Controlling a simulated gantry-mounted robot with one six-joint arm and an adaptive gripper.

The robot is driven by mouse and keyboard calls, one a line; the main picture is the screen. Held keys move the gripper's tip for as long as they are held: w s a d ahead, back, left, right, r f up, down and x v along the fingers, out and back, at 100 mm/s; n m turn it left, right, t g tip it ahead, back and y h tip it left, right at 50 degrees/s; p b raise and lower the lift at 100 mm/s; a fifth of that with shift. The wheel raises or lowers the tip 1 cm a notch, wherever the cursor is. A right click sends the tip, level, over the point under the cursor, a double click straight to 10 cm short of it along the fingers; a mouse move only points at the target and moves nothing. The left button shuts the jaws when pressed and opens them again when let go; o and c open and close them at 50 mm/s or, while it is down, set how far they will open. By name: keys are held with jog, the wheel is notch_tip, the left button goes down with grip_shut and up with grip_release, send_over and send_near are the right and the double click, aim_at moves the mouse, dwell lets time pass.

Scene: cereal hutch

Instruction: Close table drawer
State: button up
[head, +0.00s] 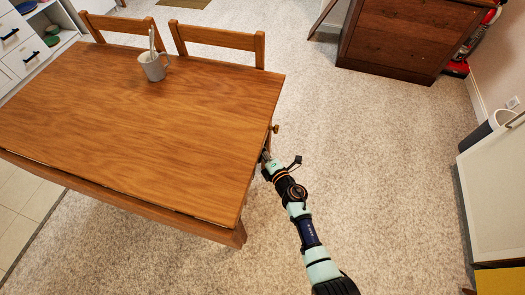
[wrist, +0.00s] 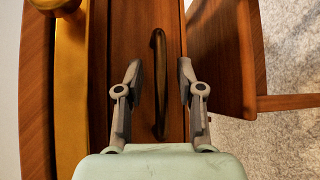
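The wooden table (head: 150,110) fills the left of the head view. My gripper (head: 265,156) is at the table's right side, just below the tabletop edge, and its tips are partly hidden there. In the wrist view, a brown drawer front (wrist: 130,40) with a long dark bar handle (wrist: 159,84) lies straight ahead. My gripper (wrist: 157,88) is open, with one finger on each side of the handle and gaps between. I cannot tell whether the fingers touch the drawer front, or how far out the drawer is.
A mug (head: 153,68) with something upright in it stands on the table. Two chairs (head: 218,38) are at the far side. A brown cabinet (head: 400,40) stands at the upper right. Carpet (head: 385,160) right of the table is clear around my arm.

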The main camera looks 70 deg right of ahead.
jog(key=shift+s, duration=0.1)
jog(key=v, duration=1.2)
